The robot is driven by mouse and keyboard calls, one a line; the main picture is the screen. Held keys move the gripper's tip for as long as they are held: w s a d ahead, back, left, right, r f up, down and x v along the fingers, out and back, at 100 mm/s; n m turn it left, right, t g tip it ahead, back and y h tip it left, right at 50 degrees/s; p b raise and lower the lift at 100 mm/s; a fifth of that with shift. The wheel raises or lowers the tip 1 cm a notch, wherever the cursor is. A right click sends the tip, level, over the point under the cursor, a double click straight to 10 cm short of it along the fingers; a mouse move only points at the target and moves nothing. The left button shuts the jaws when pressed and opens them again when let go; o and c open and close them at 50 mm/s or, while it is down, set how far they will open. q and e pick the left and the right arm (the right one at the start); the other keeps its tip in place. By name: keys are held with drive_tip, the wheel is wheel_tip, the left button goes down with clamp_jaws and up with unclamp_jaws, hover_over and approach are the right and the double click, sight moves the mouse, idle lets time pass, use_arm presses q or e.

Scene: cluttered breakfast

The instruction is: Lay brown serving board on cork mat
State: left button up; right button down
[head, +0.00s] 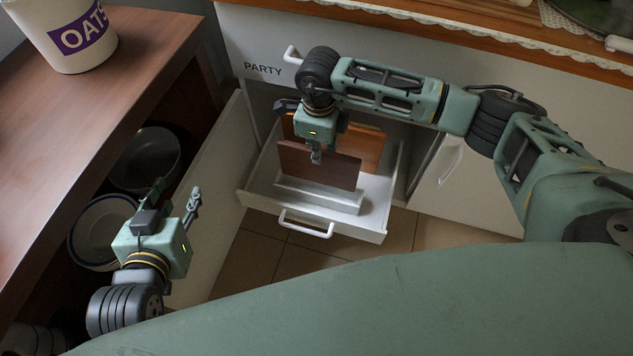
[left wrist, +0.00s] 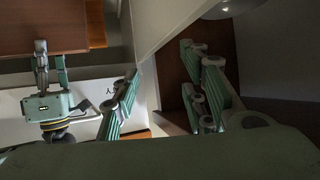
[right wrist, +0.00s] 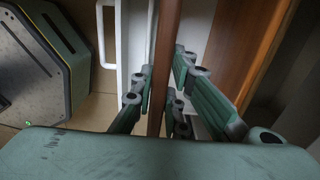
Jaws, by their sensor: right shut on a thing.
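The brown serving board (head: 335,172) stands upright in the open white drawer (head: 372,234), at a white holder (head: 320,196). I cannot tell whether its lower edge still sits in the holder. My right gripper (head: 316,158) is shut on its top edge. In the right wrist view the board (right wrist: 166,50) runs between the fingers (right wrist: 160,90). The left wrist view shows part of the board (left wrist: 25,25) too. My left gripper (head: 178,192) is open and empty, left of the drawer; its fingers stand apart in the left wrist view (left wrist: 160,85). No cork mat is in view.
A second, more orange board (head: 366,145) stands behind the brown one. A wooden counter (head: 110,110) with an oats canister (head: 70,35) is at left, with bowls (head: 145,160) on a shelf below. A lace-edged wooden top (head: 480,35) runs above the drawer, marked PARTY.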

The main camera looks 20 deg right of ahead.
drive_tip(key=shift+r, duration=0.4)
drive_tip(key=shift+r+p, duration=0.35)
drive_tip(key=shift+p, duration=0.1)
drive_tip(key=shift+r, duration=0.25)
use_arm(q)
drive_tip(key=s+a+f+g+y+p, duration=0.1)
drive_tip(key=s+a+f+g, duration=0.2)
drive_tip(key=s+f+g, duration=0.2)
drive_tip(key=shift+s+f+y, duration=0.3)
drive_tip(key=shift+s+f, duration=0.4)
drive_tip(key=shift+s, duration=0.7)
use_arm(e)
drive_tip(key=shift+r, duration=0.45)
